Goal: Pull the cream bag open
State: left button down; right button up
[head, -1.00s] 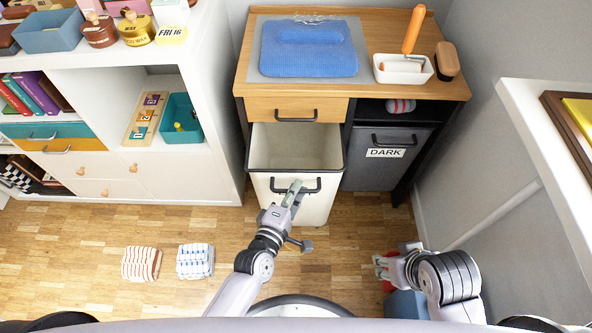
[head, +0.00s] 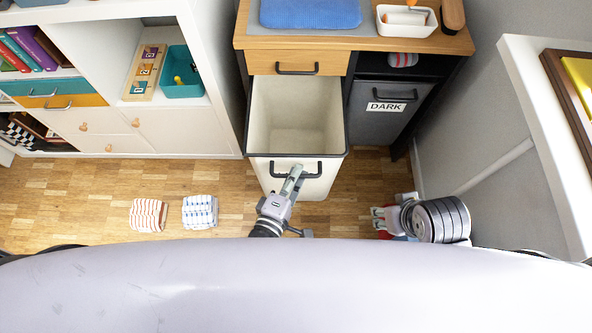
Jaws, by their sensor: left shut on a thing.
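The cream bag (head: 299,178) is an open-topped bin with a dark rim, under the wooden drawer in the cabinet's left bay. It stands well out from the cabinet, and its pale, empty-looking inside shows. A black bar handle (head: 312,176) is on its front. My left gripper (head: 297,172) is shut on this handle near its middle, with its fingers covering part of the bar. My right gripper (head: 378,217) hangs low over the floor to the right of the bag, touching nothing I can make out. Its fingers look apart.
A grey bag marked DARK (head: 385,112) is in the right bay. The wooden drawer (head: 297,62) above is closed. Two folded cloths, red-striped (head: 148,215) and blue-striped (head: 200,212), lie on the floor at left. A white shelf unit (head: 170,170) stands left; a white table (head: 530,110) is at right.

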pick_arm(q)
jog(key=c, duration=1.7)
grip_release()
jog(key=v, duration=1.2)
jog(key=shift+w+r, duration=0.1)
